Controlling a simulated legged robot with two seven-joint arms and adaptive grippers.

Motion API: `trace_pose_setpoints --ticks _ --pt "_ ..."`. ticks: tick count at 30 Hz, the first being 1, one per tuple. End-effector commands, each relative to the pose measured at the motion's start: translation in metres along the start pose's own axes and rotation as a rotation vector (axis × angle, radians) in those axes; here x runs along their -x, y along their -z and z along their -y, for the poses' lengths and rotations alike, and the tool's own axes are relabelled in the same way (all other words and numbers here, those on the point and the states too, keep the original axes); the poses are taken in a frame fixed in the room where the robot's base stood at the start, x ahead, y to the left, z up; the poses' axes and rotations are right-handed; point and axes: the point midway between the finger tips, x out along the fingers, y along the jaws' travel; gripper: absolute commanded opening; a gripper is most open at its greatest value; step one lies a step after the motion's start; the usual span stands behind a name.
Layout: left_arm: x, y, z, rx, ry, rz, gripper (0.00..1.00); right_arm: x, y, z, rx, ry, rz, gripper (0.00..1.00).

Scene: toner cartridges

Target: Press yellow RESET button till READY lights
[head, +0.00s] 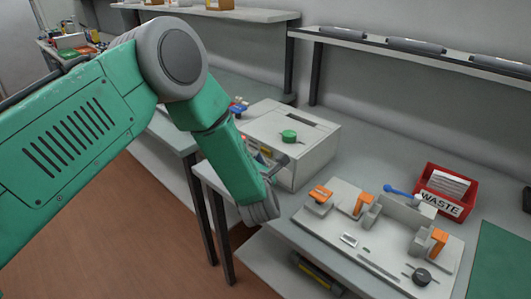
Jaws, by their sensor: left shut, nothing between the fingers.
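A pale boxy machine (303,163) with a green knob (289,136) and a dark slot on top stands on the bench. My left arm crosses the view from the left and covers part of the machine's front. My left gripper (277,167) is partly hidden by my own arm, close to the machine's front face; it is shut with nothing held. I cannot tell whether it touches the machine. A small reddish spot shows at the machine's left front edge, too small to read. The yellow RESET button and the READY light cannot be made out. My right gripper is out of view.
A pale fixture board (387,262) with orange clamps lies right of the machine. A red WASTE bin (447,188) stands behind it, with a blue-handled tool (399,191) nearby. A shelf (405,52) with dark cartridges runs above. A green mat (503,262) lies at right.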

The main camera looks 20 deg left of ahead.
Motion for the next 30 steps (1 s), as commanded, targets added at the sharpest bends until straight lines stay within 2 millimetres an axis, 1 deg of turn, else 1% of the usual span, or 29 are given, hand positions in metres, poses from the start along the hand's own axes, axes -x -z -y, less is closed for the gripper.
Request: trace_pose_setpoints --ticks 5,12,30 --pt "-0.0002 -0.0001 0.0002 0.0 0.0 0.0 0.0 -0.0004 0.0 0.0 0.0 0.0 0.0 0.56" --pt "-0.0046 -0.0041 0.0032 0.002 0.0 0.001 0.0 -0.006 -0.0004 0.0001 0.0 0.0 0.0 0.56" --pt "-0.0065 -0.0061 0.0042 0.0 0.0 0.0 0.0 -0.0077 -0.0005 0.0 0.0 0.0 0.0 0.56"
